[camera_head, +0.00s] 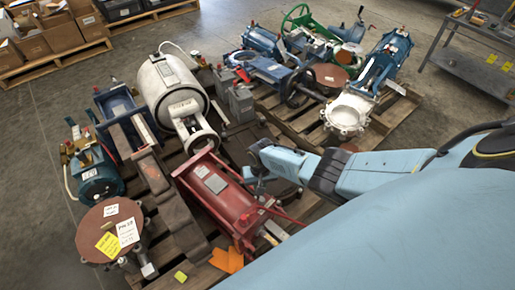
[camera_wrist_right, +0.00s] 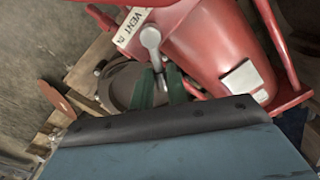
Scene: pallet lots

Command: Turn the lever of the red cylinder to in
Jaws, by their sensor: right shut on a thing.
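The red cylinder (camera_head: 220,190) lies tilted on the near pallet in the head view. It also fills the upper right of the right wrist view (camera_wrist_right: 205,45). Its grey lever (camera_wrist_right: 151,40) has a round hub beside a white label plate (camera_wrist_right: 131,25) that reads "VENT IN". The lever arm points down in that picture, between the green fingers of my right gripper (camera_wrist_right: 162,86). My right gripper is shut on the lever's end. In the head view my right arm reaches in from the right to the cylinder's side, and the lever cannot be made out. My left gripper is not seen.
A white tank (camera_head: 170,88), a blue motor (camera_head: 95,175) and a rusty round flange (camera_head: 108,230) crowd the same pallet. A second pallet with blue and green machines (camera_head: 388,62) stands behind. A grey metal table (camera_head: 470,70) is at the far right.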

